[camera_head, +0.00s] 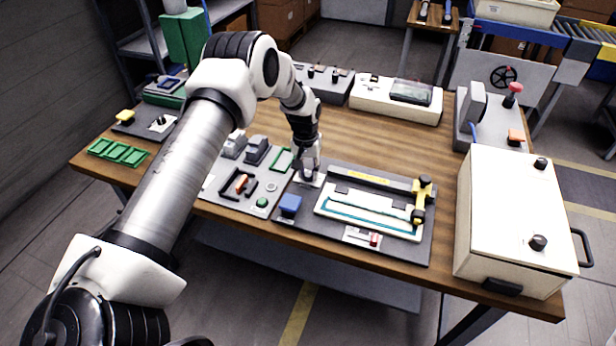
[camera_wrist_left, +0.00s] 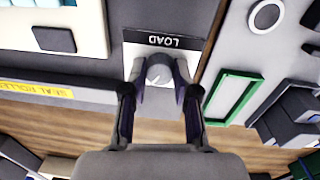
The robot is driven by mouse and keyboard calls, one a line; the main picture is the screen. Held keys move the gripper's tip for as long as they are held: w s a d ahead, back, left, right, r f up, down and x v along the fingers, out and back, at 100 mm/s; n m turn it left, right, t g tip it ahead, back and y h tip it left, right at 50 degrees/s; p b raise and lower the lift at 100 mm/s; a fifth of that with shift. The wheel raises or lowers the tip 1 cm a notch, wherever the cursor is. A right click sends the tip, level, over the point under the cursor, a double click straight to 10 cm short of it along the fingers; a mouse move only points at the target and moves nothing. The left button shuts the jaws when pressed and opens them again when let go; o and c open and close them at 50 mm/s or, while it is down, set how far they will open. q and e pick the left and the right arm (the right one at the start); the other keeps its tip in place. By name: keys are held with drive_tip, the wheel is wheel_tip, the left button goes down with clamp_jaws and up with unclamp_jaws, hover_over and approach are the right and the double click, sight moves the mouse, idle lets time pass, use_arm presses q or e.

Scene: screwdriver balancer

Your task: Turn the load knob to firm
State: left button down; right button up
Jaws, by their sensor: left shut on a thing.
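The load knob (camera_wrist_left: 158,70) is a round grey knob on a pale plate, beside a label reading LOAD, upside down in the left wrist view. A thin light mark shows on its face; no setting words are legible. My left gripper (camera_wrist_left: 162,82) has a finger on each side of the knob and is shut on it. In the head view, my left gripper (camera_head: 308,168) reaches down to the left end of the dark sealer panel (camera_head: 400,247), and its fingers mostly hide the knob. My right gripper is not in view.
The panel holds a blue block (camera_head: 290,204), a white bed with a teal strip, and a yellow-and-black handle (camera_head: 421,200). A green frame (camera_wrist_left: 234,98) lies close beside the gripper. A white box (camera_head: 515,215) stands at the table's right. Bare wood lies behind the panel.

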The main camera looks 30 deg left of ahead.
sight(308, 172)
use_arm(q)
drive_tip(key=m, duration=0.1)
drive_tip(key=m+b, duration=0.1)
drive_tip(key=shift+f+m+b, duration=0.3)
drive_tip(key=shift+m, duration=0.1)
drive_tip(key=shift+r+m+b, duration=0.1)
drive_tip(key=shift+m+b, duration=0.6)
drive_tip(key=shift+m, duration=0.9)
drive_tip(key=c, duration=1.1)
unclamp_jaws()
drive_tip(key=shift+o, duration=1.2)
drive_tip(key=shift+w, duration=0.2)
wheel_tip(308, 172, up, 12)
drive_tip(key=shift+w+a, duration=0.15)
drive_tip(key=shift+a, duration=0.1)
